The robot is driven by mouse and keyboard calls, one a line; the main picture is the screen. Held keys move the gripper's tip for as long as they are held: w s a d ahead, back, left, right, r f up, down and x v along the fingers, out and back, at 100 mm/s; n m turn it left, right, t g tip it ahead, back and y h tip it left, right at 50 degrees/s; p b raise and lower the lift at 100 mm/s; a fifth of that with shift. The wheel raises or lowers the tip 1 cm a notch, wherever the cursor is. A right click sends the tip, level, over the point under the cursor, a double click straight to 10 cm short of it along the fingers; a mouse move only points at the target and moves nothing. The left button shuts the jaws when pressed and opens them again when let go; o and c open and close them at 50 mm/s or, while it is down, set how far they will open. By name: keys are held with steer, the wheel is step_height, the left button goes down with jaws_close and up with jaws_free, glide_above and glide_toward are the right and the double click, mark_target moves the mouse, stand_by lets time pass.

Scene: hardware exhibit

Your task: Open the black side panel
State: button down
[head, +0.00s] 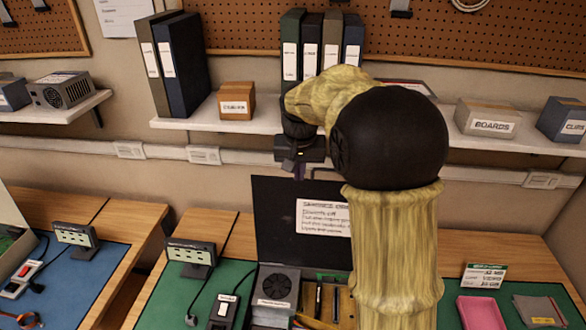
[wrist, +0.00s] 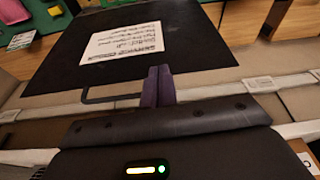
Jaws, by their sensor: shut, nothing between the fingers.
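The black side panel (head: 273,212) stands raised behind the open computer case (head: 283,290) in the head view, with a white printed sheet (head: 322,217) on it. My arm hides its right part. In the wrist view the panel (wrist: 200,45) fills the top middle, and a thin dark handle (wrist: 88,95) sticks out from its near edge. My gripper (head: 298,172) is just above the panel's top edge in the head view. In the wrist view its purple fingers (wrist: 157,84) are shut and empty, overlapping the panel edge beside the handle; contact is unclear.
A shelf (head: 225,118) with binders (head: 182,65), an orange box (head: 237,100) and a boards box (head: 488,118) runs behind my arm. A pink tray (head: 478,312) lies right.

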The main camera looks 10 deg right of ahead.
steer(key=w+a+r+m, duration=0.1)
steer(key=w+r, duration=0.3)
steer(key=w, duration=0.1)
steer(key=shift+r, duration=0.3)
steer(key=p+x, duration=0.3)
steer(key=x, duration=0.7)
steer(key=shift+s, duration=0.1)
